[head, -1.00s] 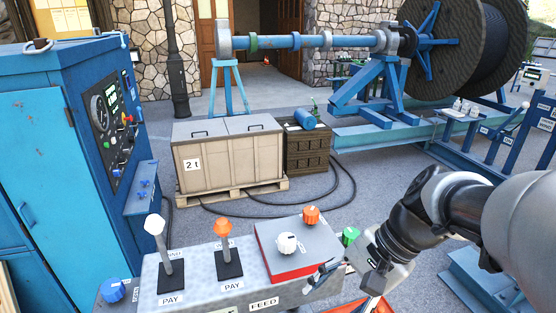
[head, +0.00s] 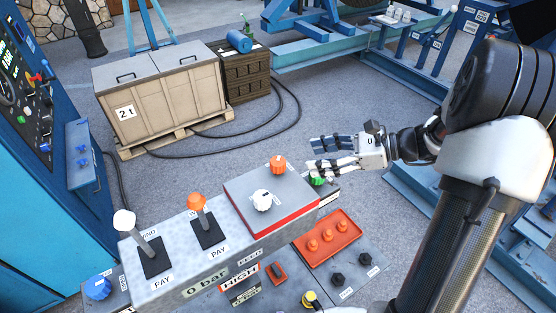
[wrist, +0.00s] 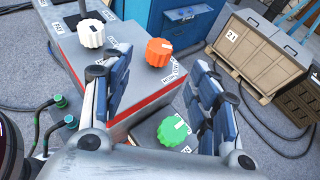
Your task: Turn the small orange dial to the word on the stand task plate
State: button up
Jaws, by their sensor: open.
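The small orange dial (head: 278,164) is on top of a grey and red raised box (head: 240,200), at its far right corner. It has a pale mark. In the wrist view the orange dial (wrist: 159,52) shows between my finger ends, beyond them. My gripper (head: 315,156) is open and empty, to the right of the dial and apart from it. In the wrist view my gripper (wrist: 163,62) has its fingers wide apart. A plate (head: 240,276) on the front of the stand reads HIGH; smaller print below is hard to read.
A white dial (head: 262,200) is near the orange one. A green dial (head: 317,180) is just below my fingers. Two levers (head: 152,245) stand left. A red tray (head: 330,240) with orange knobs lies right. A crate (head: 160,100) stands behind.

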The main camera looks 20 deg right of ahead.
aim_at(282, 161)
jog(key=x, duration=1.1)
jog(key=shift+w+a+f, duration=0.2)
jog(key=shift+a+f, duration=0.05)
jog(key=shift+a, duration=0.05)
jog(key=shift+c, duration=0.2)
jog(key=c, duration=1)
